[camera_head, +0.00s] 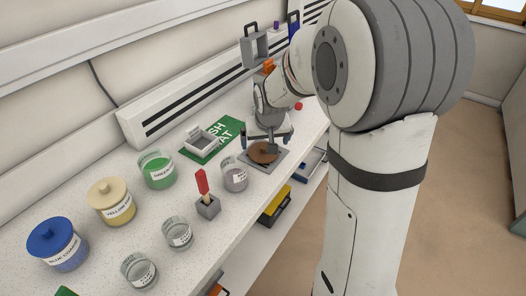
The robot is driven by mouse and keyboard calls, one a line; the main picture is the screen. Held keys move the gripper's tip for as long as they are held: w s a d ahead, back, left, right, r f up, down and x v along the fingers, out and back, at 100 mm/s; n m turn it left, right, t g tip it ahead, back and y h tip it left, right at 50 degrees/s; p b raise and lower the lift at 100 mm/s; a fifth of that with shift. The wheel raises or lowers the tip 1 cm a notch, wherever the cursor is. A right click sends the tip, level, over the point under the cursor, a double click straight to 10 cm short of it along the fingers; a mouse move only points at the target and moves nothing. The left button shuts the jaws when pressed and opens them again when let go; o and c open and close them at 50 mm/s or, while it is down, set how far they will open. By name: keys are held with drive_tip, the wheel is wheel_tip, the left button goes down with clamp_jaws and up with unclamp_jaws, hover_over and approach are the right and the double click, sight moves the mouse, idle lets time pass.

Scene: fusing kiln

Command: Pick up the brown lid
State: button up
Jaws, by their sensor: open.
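The brown lid (262,153) is round with a small knob and lies on a grey square plate (281,158) on the white counter. My gripper (266,140) is at the lid, reaching down over it from behind. Its jaws are open, and one finger overlaps the lid in the picture. I cannot tell whether the fingers touch the lid. The far part of the plate is hidden by the gripper and the lid.
A glass jar (235,178) stands close left of the plate. A red-handled tool sits in a grey holder (208,207). Beyond are a green mat (226,133), a white tray (202,139) and a green jar (157,170). Lidded jars (111,203) stand left. The counter's front edge is near the plate.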

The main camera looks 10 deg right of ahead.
sight(264, 149)
drive_tip(key=x, duration=0.4)
drive_tip(key=shift+s+f, duration=0.1)
drive_tip(key=shift+f, duration=0.2)
drive_tip(key=shift+a, duration=0.1)
drive_tip(key=c, duration=0.8)
drive_tip(key=shift+c, duration=0.2)
